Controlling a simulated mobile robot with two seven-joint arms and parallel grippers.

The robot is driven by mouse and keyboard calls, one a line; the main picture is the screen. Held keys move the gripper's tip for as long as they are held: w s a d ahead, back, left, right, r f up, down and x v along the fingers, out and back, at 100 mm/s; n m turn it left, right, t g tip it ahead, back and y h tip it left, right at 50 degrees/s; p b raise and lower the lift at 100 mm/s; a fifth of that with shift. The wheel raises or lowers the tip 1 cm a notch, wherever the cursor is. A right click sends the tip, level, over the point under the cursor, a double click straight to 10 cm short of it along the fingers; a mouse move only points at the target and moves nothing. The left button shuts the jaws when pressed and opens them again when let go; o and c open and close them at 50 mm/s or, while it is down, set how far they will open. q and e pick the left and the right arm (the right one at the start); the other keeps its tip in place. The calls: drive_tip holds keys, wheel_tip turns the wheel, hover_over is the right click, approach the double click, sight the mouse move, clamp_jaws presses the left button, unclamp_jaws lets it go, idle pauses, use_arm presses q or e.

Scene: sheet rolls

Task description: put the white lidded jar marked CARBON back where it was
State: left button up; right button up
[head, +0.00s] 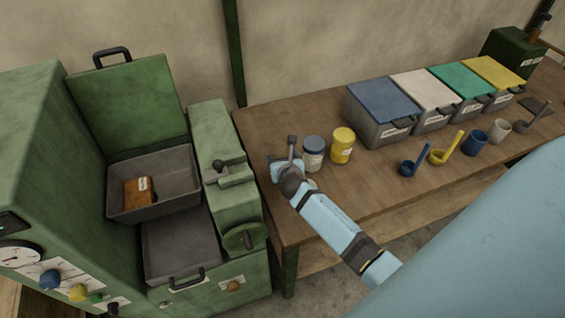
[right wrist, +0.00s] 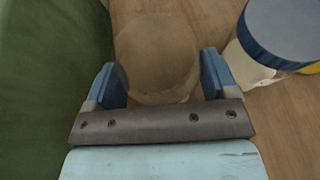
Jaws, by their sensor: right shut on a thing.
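My right gripper (head: 283,165) is over the left end of the wooden table, close to the green machine. In the right wrist view its two blue fingers (right wrist: 168,80) are shut on a round jar-like thing (right wrist: 157,45), which looks pale brown and blurred there. I cannot read CARBON or any label on it, and my gripper and arm hide most of it in the head view. A small pale rounded patch (head: 313,183) shows beside my wrist; I cannot tell whether it belongs to the held jar. My left gripper is not in view.
A blue-lidded jar (head: 314,152) stands just right of my gripper, with a yellow jar (head: 342,146) beyond it. The green machine (head: 228,170) borders the table's left end. Several lidded bins, including a blue-lidded one (head: 383,102), and scoops stand farther right. Bare table (head: 275,118) lies behind the jars.

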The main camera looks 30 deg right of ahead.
drive_tip(key=shift+f, duration=0.65)
drive_tip(key=shift+f, duration=0.1)
drive_tip(key=o, duration=1)
drive_tip(key=shift+f, duration=0.1)
